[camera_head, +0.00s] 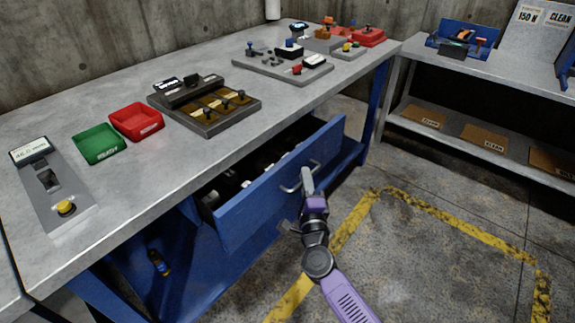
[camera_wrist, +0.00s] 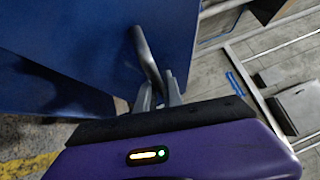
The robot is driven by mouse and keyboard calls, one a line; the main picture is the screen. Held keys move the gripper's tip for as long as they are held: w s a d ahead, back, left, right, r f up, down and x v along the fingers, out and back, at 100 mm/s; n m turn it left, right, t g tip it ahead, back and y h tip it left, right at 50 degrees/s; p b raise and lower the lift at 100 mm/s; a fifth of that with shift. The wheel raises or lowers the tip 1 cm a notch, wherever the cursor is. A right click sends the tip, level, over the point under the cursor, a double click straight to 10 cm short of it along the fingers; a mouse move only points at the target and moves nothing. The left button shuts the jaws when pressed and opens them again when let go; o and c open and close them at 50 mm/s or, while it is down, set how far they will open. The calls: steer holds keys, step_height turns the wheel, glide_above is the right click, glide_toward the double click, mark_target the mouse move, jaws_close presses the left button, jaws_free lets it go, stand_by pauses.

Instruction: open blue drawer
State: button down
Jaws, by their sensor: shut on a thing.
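The blue drawer (camera_head: 275,192) under the workbench stands pulled out, with its front panel well away from the bench and several items visible inside. Its curved metal handle (camera_head: 290,188) is on the front panel. My gripper (camera_head: 307,182) is at the handle, with its fingers closed around it. In the wrist view the blue drawer front (camera_wrist: 95,45) fills the upper left, and the handle (camera_wrist: 147,60) runs down between the fingers of my gripper (camera_wrist: 158,92). The far end of the drawer's inside is hidden under the bench top.
The grey bench top (camera_head: 225,155) holds a green tray (camera_head: 98,145), a red tray (camera_head: 136,121) and several devices. A metal shelf (camera_head: 470,140) with cardboard pieces stands at the right. The floor with yellow lines (camera_head: 440,212) is clear in front of the drawer.

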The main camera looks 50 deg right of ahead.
steer(key=s+b, duration=0.2)
steer(key=s, duration=1.6)
steer(key=shift+a+f, duration=0.1)
steer(key=c, duration=1.8)
jaws_free()
steer(key=shift+o, duration=0.2)
steer(key=shift+s, duration=0.15)
steer(key=r+b+v, duration=0.1)
steer(key=v, duration=0.6)
steer(key=shift+s+a+f, duration=0.25)
steer(key=shift+f, duration=0.3)
